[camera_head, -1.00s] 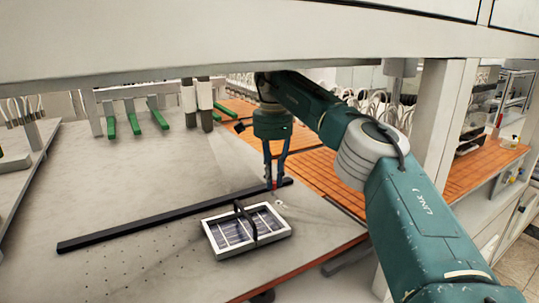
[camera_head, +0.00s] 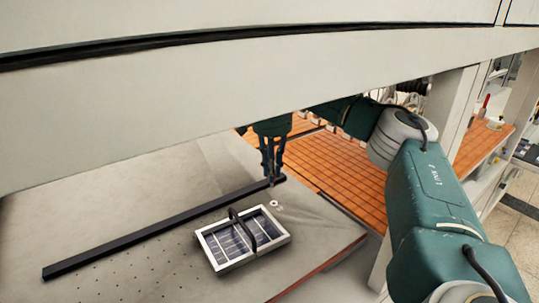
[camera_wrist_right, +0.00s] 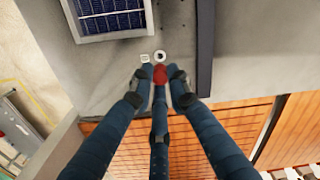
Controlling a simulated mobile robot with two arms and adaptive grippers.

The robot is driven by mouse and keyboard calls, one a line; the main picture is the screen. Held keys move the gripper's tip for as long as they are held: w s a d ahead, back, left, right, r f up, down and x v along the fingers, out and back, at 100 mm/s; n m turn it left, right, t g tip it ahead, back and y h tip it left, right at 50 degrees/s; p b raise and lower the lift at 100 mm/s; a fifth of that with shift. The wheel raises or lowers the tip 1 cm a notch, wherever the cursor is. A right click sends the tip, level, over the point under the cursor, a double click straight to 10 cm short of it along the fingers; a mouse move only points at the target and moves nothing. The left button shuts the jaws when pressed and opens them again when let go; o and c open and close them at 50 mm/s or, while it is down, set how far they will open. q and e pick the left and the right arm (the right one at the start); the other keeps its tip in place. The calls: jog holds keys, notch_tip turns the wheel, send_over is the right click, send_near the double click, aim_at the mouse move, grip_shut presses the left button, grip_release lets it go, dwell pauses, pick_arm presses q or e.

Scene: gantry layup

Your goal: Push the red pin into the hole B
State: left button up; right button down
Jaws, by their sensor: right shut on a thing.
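The red pin (camera_wrist_right: 160,73) sits between the fingertips of my right gripper (camera_wrist_right: 160,81), which is shut on it. A round white ring with a dark hole (camera_wrist_right: 160,56) lies just beyond the pin in the wrist view. The pin is apart from it in the picture; the height gap cannot be told. A small white label (camera_wrist_right: 144,59) lies beside the ring, its letter too small to read. My left gripper is not in view.
A long dark bar (camera_head: 150,228) lies across the grey table (camera_head: 330,235). A white-framed tray with a black handle (camera_head: 285,240) stands close to the ring. An orange tiled surface (camera_head: 340,170) lies behind. A pale overhead beam (camera_head: 200,100) crosses above my arm.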

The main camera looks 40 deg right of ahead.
jog(key=shift+s+d+r+n, duration=0.15)
jog(key=shift+d+r+n, duration=0.15)
jog(key=shift+a, duration=0.1)
jog(key=shift+d+f+b, duration=0.2)
jog(key=shift+f+b, duration=0.3)
jog(key=shift+f, duration=0.45)
notch_tip(320, 180, down, 2)
jog(key=shift+f+b, duration=0.15)
jog(key=shift+b, duration=0.45)
jog(key=shift+f+b, duration=0.3)
jog(key=shift+f, duration=0.5)
pick_arm(q)
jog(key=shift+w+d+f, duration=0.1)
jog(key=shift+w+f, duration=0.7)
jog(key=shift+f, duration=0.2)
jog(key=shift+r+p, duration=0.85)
jog(key=shift+p, duration=0.05)
